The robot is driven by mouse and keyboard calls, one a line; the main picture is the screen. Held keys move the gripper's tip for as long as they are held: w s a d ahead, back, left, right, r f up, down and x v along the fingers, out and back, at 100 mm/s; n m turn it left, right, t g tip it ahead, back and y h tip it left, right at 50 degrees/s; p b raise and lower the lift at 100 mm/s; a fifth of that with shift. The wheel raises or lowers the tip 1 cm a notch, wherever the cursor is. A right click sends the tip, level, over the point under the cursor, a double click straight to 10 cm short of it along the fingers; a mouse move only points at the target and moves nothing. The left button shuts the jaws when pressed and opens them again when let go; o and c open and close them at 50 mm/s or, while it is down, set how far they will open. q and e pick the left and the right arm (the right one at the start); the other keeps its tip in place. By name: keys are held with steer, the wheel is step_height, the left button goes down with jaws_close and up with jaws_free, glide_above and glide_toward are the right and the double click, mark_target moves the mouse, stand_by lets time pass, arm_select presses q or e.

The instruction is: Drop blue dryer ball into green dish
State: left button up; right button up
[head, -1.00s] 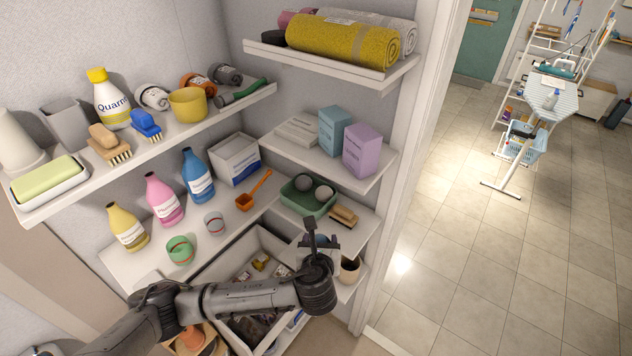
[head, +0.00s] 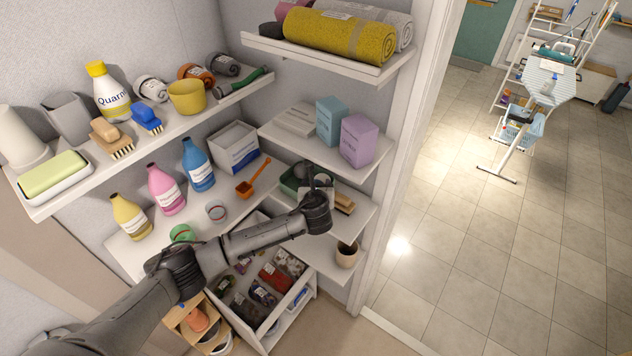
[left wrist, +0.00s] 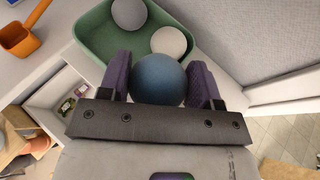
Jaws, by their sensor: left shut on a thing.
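The blue dryer ball (left wrist: 158,80) is between the two purple finger pads of my left gripper (left wrist: 160,68), which is shut on it. The green dish (left wrist: 93,43) lies just beyond the ball in the left wrist view. A grey ball (left wrist: 128,14) and a paler ball (left wrist: 168,42) are in the dish. In the head view my left gripper (head: 317,188) is over the right part of the green dish (head: 289,184) on the corner shelf and hides much of it. The blue ball is hard to make out there. My right gripper is not in view.
An orange scoop (head: 250,184) lies left of the dish. A brush (head: 345,203) lies at its right. Blue (head: 331,120) and purple (head: 358,140) boxes stand on the shelf above. A drawer of packets (head: 262,287) is open below, near a brown cup (head: 346,254).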

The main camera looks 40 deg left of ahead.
mark_target(316, 179)
arm_select(q)
steer(key=shift+w+a+r, duration=0.1)
steer(key=shift+w+a, duration=0.6)
steer(key=shift+w, duration=0.35)
steer(key=shift+w+a+f, duration=0.15)
steer(key=shift+w+f, duration=0.05)
steer(key=shift+f, duration=0.05)
steer(key=shift+f+p, duration=0.35)
steer(key=shift+s+f, duration=0.1)
steer(key=shift+f, duration=0.15)
steer(key=shift+f, duration=0.3)
steer(key=o, duration=1)
